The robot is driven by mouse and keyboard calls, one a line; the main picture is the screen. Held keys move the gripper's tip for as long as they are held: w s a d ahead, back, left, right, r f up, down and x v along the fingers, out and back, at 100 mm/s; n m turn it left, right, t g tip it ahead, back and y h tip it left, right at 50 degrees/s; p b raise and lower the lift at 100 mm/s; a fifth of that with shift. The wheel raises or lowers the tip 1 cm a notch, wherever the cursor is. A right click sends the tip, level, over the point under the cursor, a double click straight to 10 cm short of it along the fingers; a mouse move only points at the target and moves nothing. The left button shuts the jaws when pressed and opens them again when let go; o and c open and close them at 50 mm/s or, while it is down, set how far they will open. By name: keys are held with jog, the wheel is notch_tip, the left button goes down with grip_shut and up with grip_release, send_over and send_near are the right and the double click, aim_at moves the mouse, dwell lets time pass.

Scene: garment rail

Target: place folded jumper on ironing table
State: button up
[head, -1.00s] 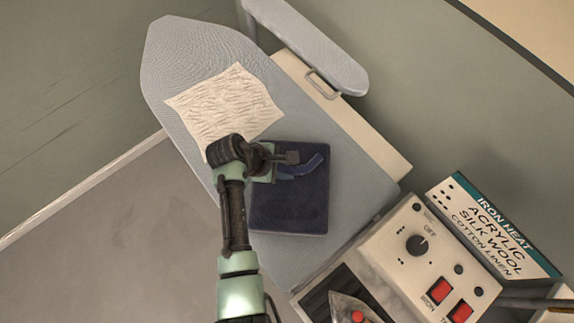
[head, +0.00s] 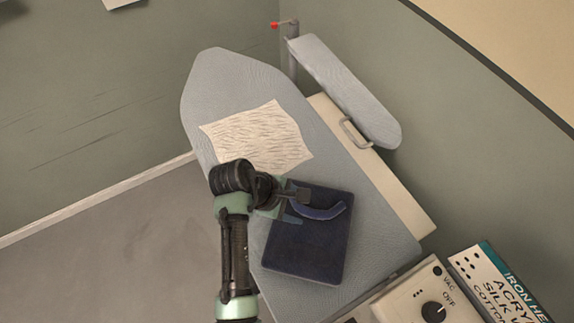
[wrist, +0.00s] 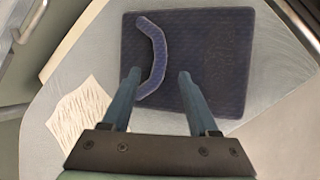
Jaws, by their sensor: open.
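The folded jumper (head: 310,245) is a flat dark navy rectangle with a raised blue curved band (head: 322,211) near one edge. It lies on the grey ironing table (head: 222,85). In the wrist view the jumper (wrist: 210,60) lies beyond my fingers, with the curved band (wrist: 154,50) at its left. My gripper (head: 295,197) is over the jumper's upper left part in the head view. In the wrist view its two fingers (wrist: 160,76) are apart with nothing held between them. The left fingertip is close to the band; I cannot tell if they touch.
A cream patterned cloth (head: 258,138) lies on the table beside the jumper. A sleeve board (head: 345,92) stands along the right side, by a pale ledge with a handle (head: 355,132). A control box (head: 425,300) and iron heat sign (head: 495,285) are at lower right.

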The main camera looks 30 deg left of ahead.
jog(key=v, duration=0.6)
jog(key=w+d+r+m+t+y, duration=0.1)
jog(key=w+r+m+t+y, duration=0.15)
jog(key=w+r, duration=0.4)
jog(key=w+r+m+t+y, duration=0.1)
jog(key=w+r+m+t, duration=0.25)
jog(key=r, duration=0.65)
jog(key=w+d+r+m+t+y, duration=0.1)
jog(key=w+r+m+t, duration=0.3)
jog(key=r, duration=0.5)
jog(key=d+r+m+t, duration=0.2)
jog(key=d+r+t, duration=0.1)
jog(key=r, duration=0.7)
jog(key=d+r+m+t, duration=0.2)
jog(key=d+r+t, duration=0.1)
jog(key=r, duration=0.6)
jog(key=s+d+r+m+t, duration=0.2)
jog(key=s+d+r+t, duration=0.1)
jog(key=s+r, duration=0.3)
jog(key=s+d+r+m+t, duration=0.3)
jog(key=s+r, duration=0.4)
jog(key=r, duration=0.4)
jog(key=shift+s+d+r+m+t, duration=0.2)
jog(key=shift+r+m+t, duration=0.1)
jog(key=shift+t, duration=0.3)
jog(key=shift+h, duration=0.25)
